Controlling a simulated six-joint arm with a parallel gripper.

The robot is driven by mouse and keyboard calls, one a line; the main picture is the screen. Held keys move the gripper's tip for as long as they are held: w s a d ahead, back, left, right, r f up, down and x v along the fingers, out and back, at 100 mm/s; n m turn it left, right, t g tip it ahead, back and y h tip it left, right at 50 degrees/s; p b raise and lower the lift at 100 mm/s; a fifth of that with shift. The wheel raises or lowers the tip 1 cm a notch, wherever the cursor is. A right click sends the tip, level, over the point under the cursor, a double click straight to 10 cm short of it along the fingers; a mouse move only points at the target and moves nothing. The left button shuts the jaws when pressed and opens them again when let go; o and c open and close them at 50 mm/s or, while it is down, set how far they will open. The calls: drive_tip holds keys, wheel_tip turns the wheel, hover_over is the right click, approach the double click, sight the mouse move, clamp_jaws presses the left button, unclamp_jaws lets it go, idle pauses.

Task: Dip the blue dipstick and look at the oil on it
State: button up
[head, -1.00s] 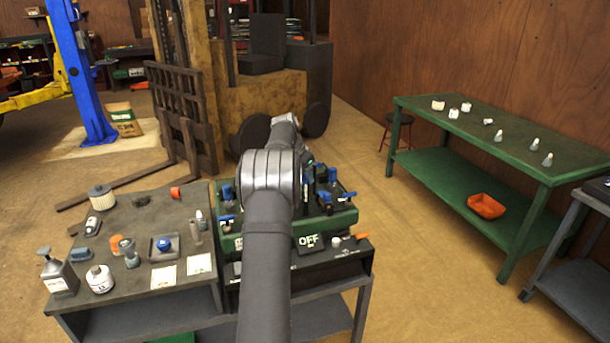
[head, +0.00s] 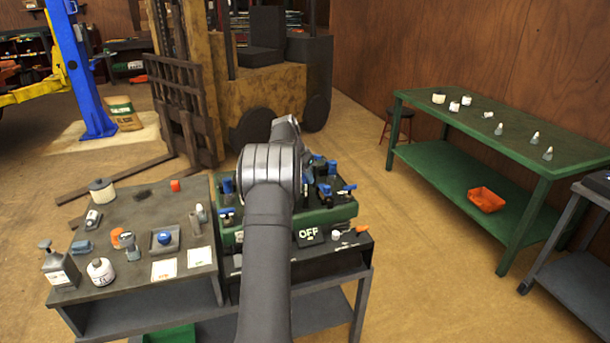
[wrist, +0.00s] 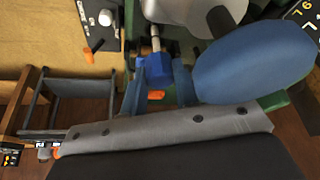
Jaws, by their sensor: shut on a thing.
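In the wrist view my gripper (wrist: 159,88) is shut on a blue handle (wrist: 156,71), which looks like the blue dipstick's. A pale metal rod or tube (wrist: 155,38) runs from it towards the machine; I cannot tell how far the stick is in or whether oil is on it. In the head view my arm hides the gripper and handle. The green machine (head: 330,216), with several blue-topped parts, stands on the dark bench beyond my arm.
A large blue disc (wrist: 255,62) is close beside my gripper in the wrist view. A dark bench at left (head: 140,215) carries bottles, a jar and white cards. A panel marked OFF (head: 308,234) is at the machine's front. A green table (head: 510,130) stands at right, with open floor between.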

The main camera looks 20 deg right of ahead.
sight(303, 182)
drive_tip(key=shift+f, duration=1.5)
wheel_tip(303, 182, down, 2)
drive_tip(key=shift+f, duration=0.2)
drive_tip(key=shift+r, duration=0.1)
idle(0.4)
drive_tip(key=shift+r, duration=5.1)
